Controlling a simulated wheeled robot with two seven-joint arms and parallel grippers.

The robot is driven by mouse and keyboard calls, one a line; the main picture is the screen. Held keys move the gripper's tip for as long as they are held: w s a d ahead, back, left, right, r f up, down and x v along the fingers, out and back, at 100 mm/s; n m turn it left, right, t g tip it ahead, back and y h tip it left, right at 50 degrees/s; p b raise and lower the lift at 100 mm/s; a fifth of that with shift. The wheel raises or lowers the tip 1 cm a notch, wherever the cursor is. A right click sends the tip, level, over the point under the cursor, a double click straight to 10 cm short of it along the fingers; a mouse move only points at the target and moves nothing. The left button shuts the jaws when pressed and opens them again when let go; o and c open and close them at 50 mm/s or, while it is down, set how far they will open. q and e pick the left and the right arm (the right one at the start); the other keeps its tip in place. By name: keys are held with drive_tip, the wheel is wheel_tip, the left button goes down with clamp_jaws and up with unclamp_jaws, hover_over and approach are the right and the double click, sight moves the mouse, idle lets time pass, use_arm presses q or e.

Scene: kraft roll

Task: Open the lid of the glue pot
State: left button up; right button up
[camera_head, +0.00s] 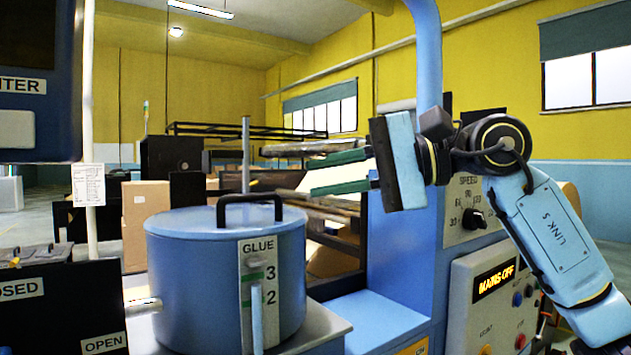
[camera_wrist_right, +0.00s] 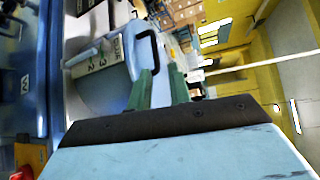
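The glue pot (camera_head: 185,285) is a blue cylinder with a GLUE label and a level scale on its front. Its blue lid (camera_head: 190,221) lies flat on top, with a black arched handle (camera_head: 252,197). My right gripper (camera_head: 308,177) is to the right of the handle and a little above it, apart from it, with its green fingers pointing left. The fingers are spread with nothing between them. In the right wrist view the pot (camera_wrist_right: 105,88) and the handle (camera_wrist_right: 146,45) are just beyond and left of the open fingers (camera_wrist_right: 160,72). My left gripper is not in view.
A blue machine with a control panel (camera_head: 493,290) and a SPEED dial (camera_head: 474,219) stands at the right. A dark CLOSED/OPEN board (camera_head: 65,312) is at the lower left. A cardboard box (camera_head: 146,225) and racks are behind. The space above the lid looks clear.

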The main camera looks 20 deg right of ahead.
drive_tip(key=shift+b+v, duration=0.3)
drive_tip(key=shift+v, duration=2.05)
drive_tip(key=shift+f, duration=0.1)
